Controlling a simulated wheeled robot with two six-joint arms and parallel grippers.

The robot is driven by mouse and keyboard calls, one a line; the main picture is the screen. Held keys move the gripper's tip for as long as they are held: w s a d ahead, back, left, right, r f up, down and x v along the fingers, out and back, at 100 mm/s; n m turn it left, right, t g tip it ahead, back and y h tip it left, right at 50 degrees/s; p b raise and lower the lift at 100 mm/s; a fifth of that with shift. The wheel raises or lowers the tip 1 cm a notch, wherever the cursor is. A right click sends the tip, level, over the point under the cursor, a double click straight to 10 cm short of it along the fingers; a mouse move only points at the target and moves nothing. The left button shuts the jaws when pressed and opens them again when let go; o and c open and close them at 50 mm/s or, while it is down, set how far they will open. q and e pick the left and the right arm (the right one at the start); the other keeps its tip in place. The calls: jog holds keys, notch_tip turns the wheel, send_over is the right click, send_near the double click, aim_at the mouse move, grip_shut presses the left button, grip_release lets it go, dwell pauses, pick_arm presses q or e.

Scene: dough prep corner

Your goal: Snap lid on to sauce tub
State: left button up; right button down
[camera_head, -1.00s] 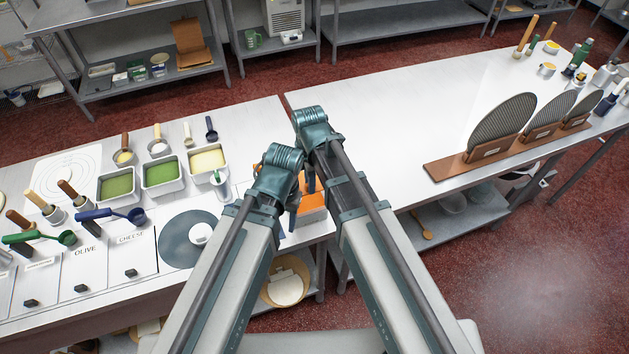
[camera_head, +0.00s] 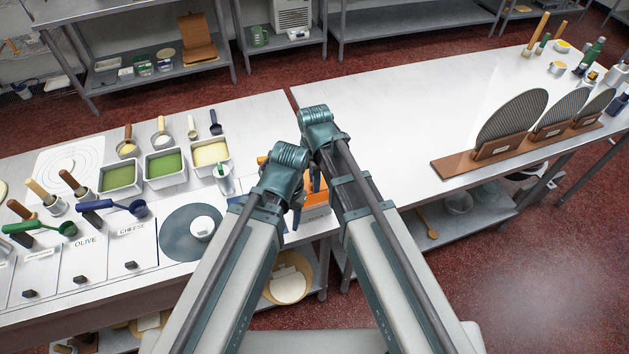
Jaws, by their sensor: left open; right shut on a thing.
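A small white round tub (camera_head: 203,227) stands on the blue-grey round mat (camera_head: 175,243), left of my arms. I cannot tell whether it is open or covered. My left gripper (camera_head: 297,214) is largely hidden behind its own wrist, over the table by an orange box; it is open. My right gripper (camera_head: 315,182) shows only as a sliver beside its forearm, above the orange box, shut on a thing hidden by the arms. I cannot make out a separate lid.
The orange box (camera_head: 318,206) sits under my wrists. Spoons and labelled cards fill the left. The right table (camera_head: 400,130) is mostly clear, with a disc rack (camera_head: 520,150).

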jog(key=shift+f+b, duration=1.8)
jog(key=shift+f, duration=0.35)
jog(key=shift+f+b, duration=1.05)
jog(key=c, duration=0.8)
grip_release()
jog(key=shift+o, duration=0.2)
jog(key=shift+r, duration=0.1)
notch_tip(320, 180, up, 14)
jog(key=p, duration=1.4)
jog(key=shift+f, duration=0.2)
